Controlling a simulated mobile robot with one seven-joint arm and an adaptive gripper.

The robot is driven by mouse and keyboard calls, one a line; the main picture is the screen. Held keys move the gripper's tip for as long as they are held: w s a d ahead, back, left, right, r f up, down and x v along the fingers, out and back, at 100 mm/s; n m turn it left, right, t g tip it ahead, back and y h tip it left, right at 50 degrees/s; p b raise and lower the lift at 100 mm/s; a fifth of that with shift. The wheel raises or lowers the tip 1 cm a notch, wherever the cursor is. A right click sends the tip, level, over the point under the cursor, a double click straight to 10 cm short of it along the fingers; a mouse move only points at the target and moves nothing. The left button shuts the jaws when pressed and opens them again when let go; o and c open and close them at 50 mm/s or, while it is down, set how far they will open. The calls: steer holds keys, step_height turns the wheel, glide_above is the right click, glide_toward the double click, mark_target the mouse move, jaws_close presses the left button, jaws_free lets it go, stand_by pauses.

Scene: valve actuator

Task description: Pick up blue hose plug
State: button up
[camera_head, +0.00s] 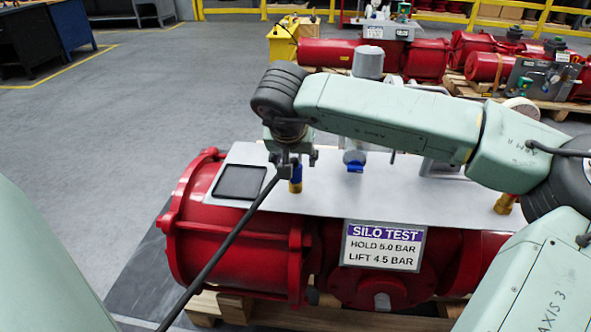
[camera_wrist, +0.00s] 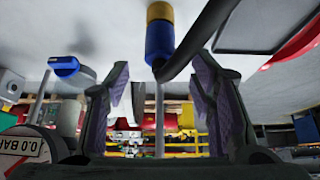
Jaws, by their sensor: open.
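The blue hose plug (camera_head: 295,187) is at the left part of the grey plate on the red actuator, by a brass fitting. In the wrist view the plug (camera_wrist: 159,42) is upright at top centre, with the brass part (camera_wrist: 159,12) above it in that picture. A black hose (camera_head: 222,248) runs from the plug down to the lower left. My gripper (camera_head: 297,160) is over the plug in the head view. In the wrist view my gripper (camera_wrist: 160,90) is open, its fingers apart and empty, with the plug lined up between them but beyond the tips. I see no contact.
A dark square recess or pad (camera_head: 240,181) lies on the plate (camera_head: 340,202) left of the plug. A blue valve handle (camera_head: 355,166) and a grey cylinder (camera_head: 368,63) stand to the right. A second brass fitting (camera_head: 505,204) is at far right. The floor at left is clear.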

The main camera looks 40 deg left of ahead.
steer(key=shift+x, duration=1.15)
steer(key=shift+c, duration=0.6)
jaws_close()
